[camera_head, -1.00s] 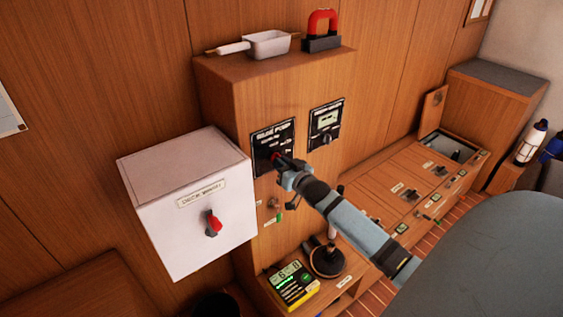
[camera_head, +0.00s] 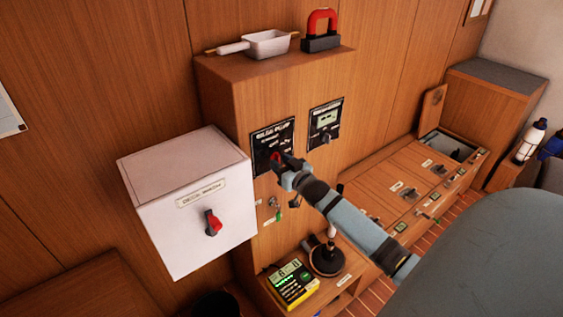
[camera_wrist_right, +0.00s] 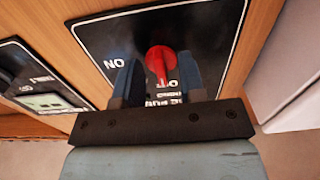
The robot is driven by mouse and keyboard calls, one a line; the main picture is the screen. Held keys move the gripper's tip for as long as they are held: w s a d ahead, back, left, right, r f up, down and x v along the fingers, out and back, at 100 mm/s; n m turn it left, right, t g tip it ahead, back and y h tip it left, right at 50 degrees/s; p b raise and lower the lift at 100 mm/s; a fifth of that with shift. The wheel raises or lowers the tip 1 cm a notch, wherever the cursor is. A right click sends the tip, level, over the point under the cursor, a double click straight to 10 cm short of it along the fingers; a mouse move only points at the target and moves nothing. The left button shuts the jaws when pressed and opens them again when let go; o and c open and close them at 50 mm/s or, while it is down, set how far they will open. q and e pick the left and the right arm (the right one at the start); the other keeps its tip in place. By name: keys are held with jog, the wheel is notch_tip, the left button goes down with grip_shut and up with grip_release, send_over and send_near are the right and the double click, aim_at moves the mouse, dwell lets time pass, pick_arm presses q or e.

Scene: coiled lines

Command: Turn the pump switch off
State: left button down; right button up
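The bilge pump panel (camera_head: 268,137) is a black plate on the front of the wooden cabinet, with a red rotary switch (camera_head: 276,157). In the right wrist view, the red switch (camera_wrist_right: 161,59) has its narrow grip pointing down in the picture, towards upside-down lettering. An upside-down ON label (camera_wrist_right: 114,64) is left of it. My right gripper (camera_head: 283,166) is at the panel. In the wrist view its two blue fingers (camera_wrist_right: 158,80) stand apart, one on each side of the switch's grip, with gaps visible. The fingertips' depth is hard to judge. My left gripper is not in view.
A white box (camera_head: 185,210) with another red switch (camera_head: 212,223) juts out left of the panel. A second black panel (camera_head: 325,124) with a display is to the right. A yellow meter (camera_head: 291,285) and a black round-based object (camera_head: 326,260) stand below.

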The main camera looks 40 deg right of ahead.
jog(key=shift+s, duration=0.1)
jog(key=s+a+b, duration=0.1)
jog(key=s, duration=1.2)
jog(key=shift+s+a+b, duration=0.3)
jog(key=shift+b, duration=0.1)
jog(key=s+a+f+n+g+y+p, duration=0.1)
jog(key=s+a+f, duration=0.3)
jog(key=a, duration=0.6)
jog(key=s+a+f+n+g+y+p, duration=0.1)
jog(key=s+a+f+g+y, duration=0.1)
jog(key=s+a+f, duration=0.3)
jog(key=s+a+f+n+g+y+p, duration=0.2)
jog(key=s+a+f+g, duration=0.2)
jog(key=a, duration=1)
jog(key=shift+s+a+f, duration=0.35)
jog(key=shift+f, duration=0.3)
jog(key=shift+d, duration=0.15)
